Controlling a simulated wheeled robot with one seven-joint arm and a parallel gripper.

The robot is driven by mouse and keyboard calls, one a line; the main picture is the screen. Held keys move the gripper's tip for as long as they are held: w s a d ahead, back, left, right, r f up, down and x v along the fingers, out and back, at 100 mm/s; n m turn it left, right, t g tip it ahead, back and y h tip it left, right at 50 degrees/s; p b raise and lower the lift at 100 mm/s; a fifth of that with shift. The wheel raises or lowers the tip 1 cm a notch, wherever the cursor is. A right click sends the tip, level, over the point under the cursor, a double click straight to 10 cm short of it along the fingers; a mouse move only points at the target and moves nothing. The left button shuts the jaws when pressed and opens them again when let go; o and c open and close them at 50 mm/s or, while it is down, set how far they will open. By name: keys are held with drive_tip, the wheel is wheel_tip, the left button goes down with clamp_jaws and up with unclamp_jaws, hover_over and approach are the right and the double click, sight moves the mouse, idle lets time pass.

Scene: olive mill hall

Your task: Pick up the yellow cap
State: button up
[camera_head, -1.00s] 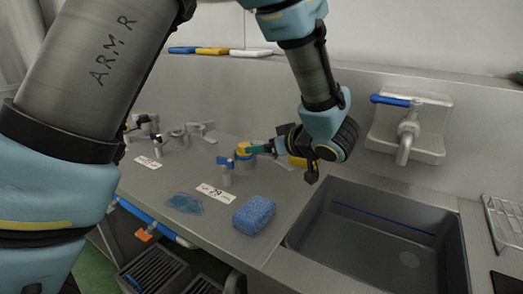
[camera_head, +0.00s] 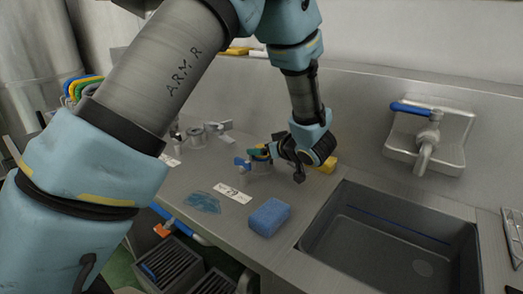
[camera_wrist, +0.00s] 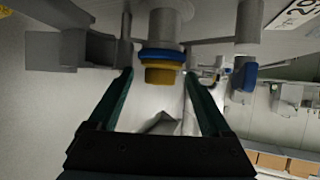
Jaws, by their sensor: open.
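The yellow cap (camera_wrist: 160,74) shows in the wrist view at the end of a grey pipe stub (camera_wrist: 163,25), with a blue ring behind it. It lies between the tips of my open gripper (camera_wrist: 158,78), with a finger on each side. I cannot tell whether a finger touches it. In the head view my gripper (camera_head: 264,153) is over the fitting on the steel counter, beside a small blue-handled valve (camera_head: 242,163). There the cap is mostly hidden by my fingers.
A blue sponge (camera_head: 269,217) and a white label card (camera_head: 233,194) lie in front of the fitting. A yellow object (camera_head: 328,165) sits behind my wrist. A sink (camera_head: 390,235) is at the right, below a blue-handled tap (camera_head: 427,140). More valve fittings (camera_head: 205,133) stand to the left.

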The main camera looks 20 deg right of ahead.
clamp_jaws()
idle(0.6)
